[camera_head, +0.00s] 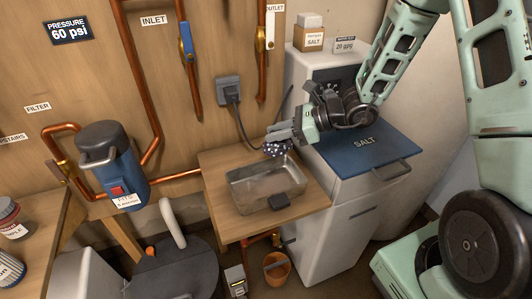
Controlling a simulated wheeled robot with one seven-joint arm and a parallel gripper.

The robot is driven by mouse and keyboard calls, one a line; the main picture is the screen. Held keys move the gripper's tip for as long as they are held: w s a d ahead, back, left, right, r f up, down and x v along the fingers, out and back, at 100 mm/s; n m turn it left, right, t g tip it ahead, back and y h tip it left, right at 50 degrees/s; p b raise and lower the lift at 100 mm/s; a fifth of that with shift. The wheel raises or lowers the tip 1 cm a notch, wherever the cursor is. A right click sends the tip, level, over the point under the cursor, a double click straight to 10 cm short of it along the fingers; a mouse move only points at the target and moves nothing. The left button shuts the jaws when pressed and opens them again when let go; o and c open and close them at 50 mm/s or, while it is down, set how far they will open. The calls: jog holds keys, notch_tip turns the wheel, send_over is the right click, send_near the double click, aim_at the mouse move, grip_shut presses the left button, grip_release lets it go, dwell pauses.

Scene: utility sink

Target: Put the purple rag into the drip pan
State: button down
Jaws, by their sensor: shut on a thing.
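The purple rag (275,148) is a small dark purple bundle with light spots. My gripper (272,137) is shut on it and holds it above the back right part of the drip pan. The drip pan (237,190) is a shallow, open metal tray on the small wooden shelf. Its visible floor looks bare. The fingertips are small in this view and partly hide the rag.
A white cabinet (345,215) with a blue salt lid (370,150) stands to the right. A black plug and cord (229,92) hang on the wall behind the shelf. Copper pipes (140,75) and a blue filter housing (118,175) are to the left. An orange bucket (277,270) stands below.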

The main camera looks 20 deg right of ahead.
aim_at(265, 149)
jog(key=shift+s+a+f+n+g+b, duration=0.1)
jog(key=shift+s+a+n+g+b, duration=0.1)
jog(key=shift+a+b, duration=0.7)
jog(key=shift+s+a+n+g+b, duration=0.1)
jog(key=shift+s+a+b, duration=0.05)
jog(key=shift+a+b, duration=0.7)
notch_tip(265, 149, down, 11)
jog(key=b, duration=0.8)
jog(key=shift+r, duration=0.2)
jog(key=c, duration=1.2)
grip_release()
jog(key=shift+o, duration=0.2)
notch_tip(265, 149, up, 7)
jog(key=p, duration=0.5)
jog(key=shift+r+p, duration=0.1)
jog(key=shift+p, duration=0.2)
